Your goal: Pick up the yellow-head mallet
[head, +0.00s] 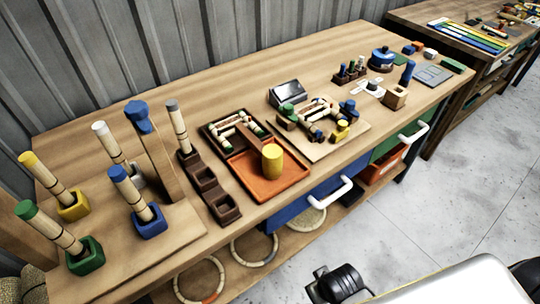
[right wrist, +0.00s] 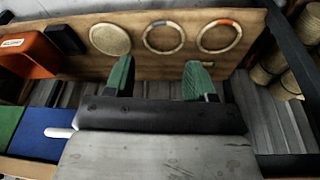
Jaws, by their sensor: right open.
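My left gripper is not in view.
An orange tray (head: 290,186) holds a yellow cylinder (head: 272,161). A white drawer handle (head: 322,192) juts from the bench front.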

